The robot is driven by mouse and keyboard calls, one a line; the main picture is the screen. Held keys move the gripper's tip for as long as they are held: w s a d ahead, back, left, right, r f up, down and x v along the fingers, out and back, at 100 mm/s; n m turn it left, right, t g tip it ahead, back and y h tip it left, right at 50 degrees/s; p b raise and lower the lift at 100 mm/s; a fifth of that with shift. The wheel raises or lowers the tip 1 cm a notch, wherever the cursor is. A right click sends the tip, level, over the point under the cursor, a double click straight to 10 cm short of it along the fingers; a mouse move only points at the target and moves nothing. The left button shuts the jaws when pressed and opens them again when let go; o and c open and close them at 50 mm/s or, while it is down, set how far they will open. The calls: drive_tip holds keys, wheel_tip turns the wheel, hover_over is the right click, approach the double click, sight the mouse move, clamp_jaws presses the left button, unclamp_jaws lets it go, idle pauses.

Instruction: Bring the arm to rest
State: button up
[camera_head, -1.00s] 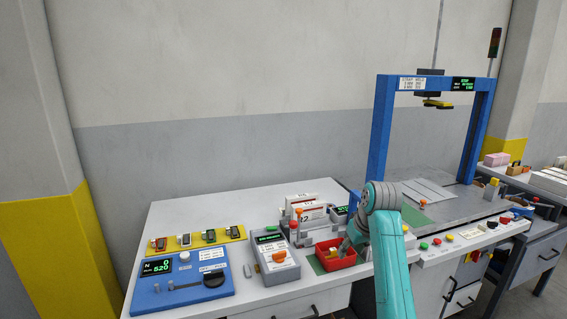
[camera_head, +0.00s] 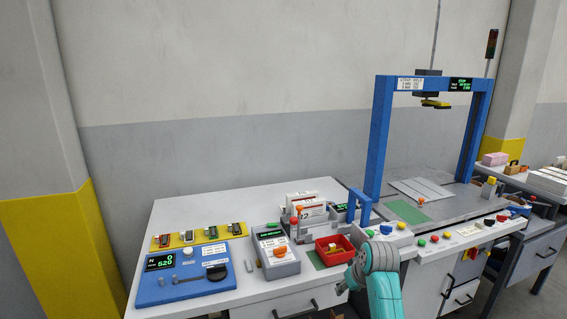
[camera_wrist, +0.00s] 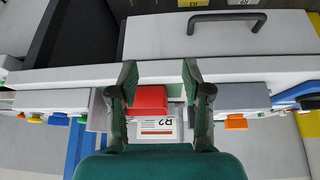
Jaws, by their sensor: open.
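My gripper (camera_wrist: 158,95) shows in the wrist view with its two dark fingers spread apart and nothing held between them. It faces the front edge of the white workbench (camera_wrist: 270,70), with a red tray (camera_wrist: 151,99) seen between the fingers. In the head view my teal arm is low at the bottom, in front of the bench, right of centre. The fingers are mostly hidden there behind the arm. The red tray (camera_head: 334,243) stands on the bench beyond the arm and holds small pieces.
A blue panel (camera_head: 185,280) and a grey box with an orange knob (camera_head: 277,255) stand left on the bench. A blue gantry (camera_head: 382,135) rises over the grey table at right. Drawers with handles (camera_wrist: 226,20) lie along the bench front.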

drive_tip(key=s+f+m+t, duration=0.2)
drive_tip(key=s+f+t, duration=0.1)
drive_tip(key=s+f, duration=1.65)
drive_tip(key=s+f+t, duration=0.2)
drive_tip(key=s+f, duration=0.1)
drive_tip(key=s, duration=0.7)
drive_tip(key=s+r+t+h, duration=0.1)
drive_tip(key=s+r, duration=0.2)
drive_tip(key=s, duration=0.6)
drive_tip(key=s+r+t, duration=0.1)
drive_tip(key=s+r, duration=0.2)
drive_tip(key=s, duration=0.7)
drive_tip(key=s+r+m+t, duration=0.1)
drive_tip(key=s+r+t, duration=0.1)
drive_tip(key=s+r, duration=1.1)
drive_tip(key=shift+a+r, duration=0.25)
drive_tip(key=shift+r, duration=0.45)
